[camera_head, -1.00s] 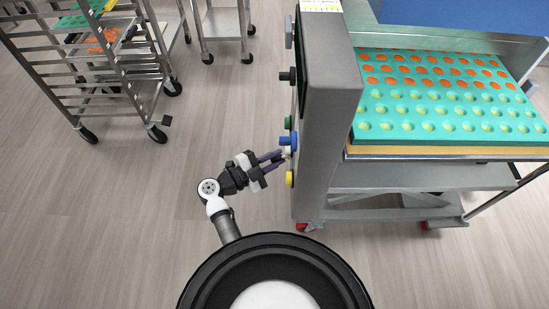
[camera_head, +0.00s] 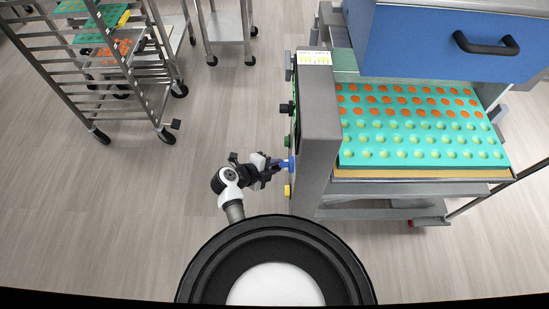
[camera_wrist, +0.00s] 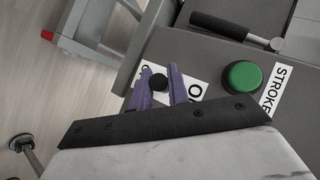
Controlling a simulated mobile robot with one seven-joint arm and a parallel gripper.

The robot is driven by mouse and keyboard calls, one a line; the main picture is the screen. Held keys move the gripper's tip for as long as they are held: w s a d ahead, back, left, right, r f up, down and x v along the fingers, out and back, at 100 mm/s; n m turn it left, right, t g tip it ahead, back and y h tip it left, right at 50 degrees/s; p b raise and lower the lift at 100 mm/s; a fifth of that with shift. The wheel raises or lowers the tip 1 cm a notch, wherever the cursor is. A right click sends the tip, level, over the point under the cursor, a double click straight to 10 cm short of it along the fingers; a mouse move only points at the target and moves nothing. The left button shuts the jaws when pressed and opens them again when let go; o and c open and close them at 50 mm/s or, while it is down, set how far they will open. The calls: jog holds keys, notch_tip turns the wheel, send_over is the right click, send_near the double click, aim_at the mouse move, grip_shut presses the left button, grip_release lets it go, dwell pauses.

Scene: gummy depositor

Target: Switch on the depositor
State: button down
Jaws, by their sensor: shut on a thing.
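The depositor (camera_head: 318,130) is a grey machine with controls on its left-facing panel. My gripper (camera_head: 281,165) is at that panel, beside a blue control (camera_head: 291,164), with a green button (camera_head: 288,141) above and a yellow one (camera_head: 287,191) below. In the wrist view my gripper's two purple fingers (camera_wrist: 159,76) stand either side of a small round black knob (camera_wrist: 158,84) and are shut on it. A white label with part of a word starting with "O" lies behind the fingers, which partly hide it. The knob's turned position cannot be told.
A green button (camera_wrist: 242,77) beside a "STROKE" label and a black handle (camera_wrist: 218,25) are close to the fingers. A teal mould tray (camera_head: 420,150) with orange and pale pieces lies on the depositor. A rack (camera_head: 85,60) stands at the left. Floor between is clear.

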jog(key=shift+d+r+m+y+p, duration=0.15)
jog(key=shift+r+m+y+p, duration=0.3)
jog(key=shift+y+p, duration=0.45)
jog(key=c, duration=1.4)
grip_release()
jog(key=shift+o, duration=0.2)
jog(key=b+v, duration=0.2)
jog(key=v, duration=1.1)
jog(key=shift+r, duration=0.6)
